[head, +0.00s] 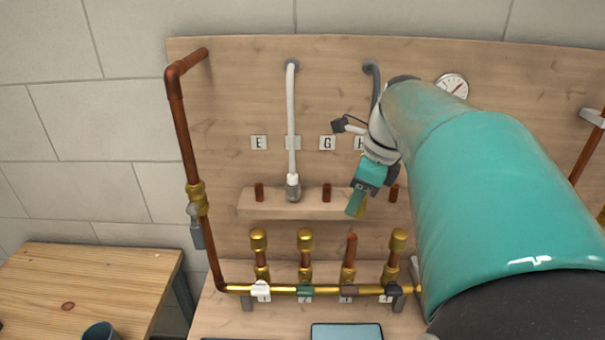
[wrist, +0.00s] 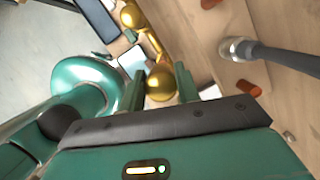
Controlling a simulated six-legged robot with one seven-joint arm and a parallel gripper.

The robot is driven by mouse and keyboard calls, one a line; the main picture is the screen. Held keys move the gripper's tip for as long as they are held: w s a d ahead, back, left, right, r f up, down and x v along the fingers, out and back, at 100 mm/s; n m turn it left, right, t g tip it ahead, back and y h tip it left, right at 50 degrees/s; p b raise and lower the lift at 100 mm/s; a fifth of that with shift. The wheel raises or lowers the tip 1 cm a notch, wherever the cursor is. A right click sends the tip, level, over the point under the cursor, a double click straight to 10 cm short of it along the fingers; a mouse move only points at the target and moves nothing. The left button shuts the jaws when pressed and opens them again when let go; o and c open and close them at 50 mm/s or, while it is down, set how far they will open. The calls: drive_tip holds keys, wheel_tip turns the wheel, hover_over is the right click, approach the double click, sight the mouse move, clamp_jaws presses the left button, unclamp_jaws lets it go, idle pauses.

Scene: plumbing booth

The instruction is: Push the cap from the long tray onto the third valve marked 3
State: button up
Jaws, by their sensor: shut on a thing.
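My gripper (head: 357,206) is shut on a brass cap (head: 363,211), just above and right of the third valve's bare copper stub (head: 351,244). The cap is held clear of the stub, mostly hidden by the fingers in the head view. In the wrist view the round brass cap (wrist: 160,86) sits between the two green fingers. The first (head: 259,240), second (head: 305,238) and fourth (head: 398,240) stubs carry brass caps. The number tags below are partly covered by the valve handles. I cannot tell for sure which piece is the long tray.
A wooden ledge (head: 310,205) with copper stubs stands behind the valves. A white hose (head: 292,120) and a grey hose (wrist: 285,60) hang near it. A blue-grey flat piece (head: 346,332) lies in front. A wooden table (head: 80,285) with a cup (head: 100,332) stands left.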

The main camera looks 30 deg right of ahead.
sight(350, 236)
drive_tip(key=shift+s+f, duration=0.1)
drive_tip(key=shift+f, duration=0.5)
drive_tip(key=shift+s+f, duration=0.1)
drive_tip(key=shift+f, duration=2.05)
drive_tip(key=shift+w, duration=0.3)
drive_tip(key=shift+s+f, duration=0.1)
drive_tip(key=shift+f, duration=2.25)
drive_tip(key=o, duration=1.1)
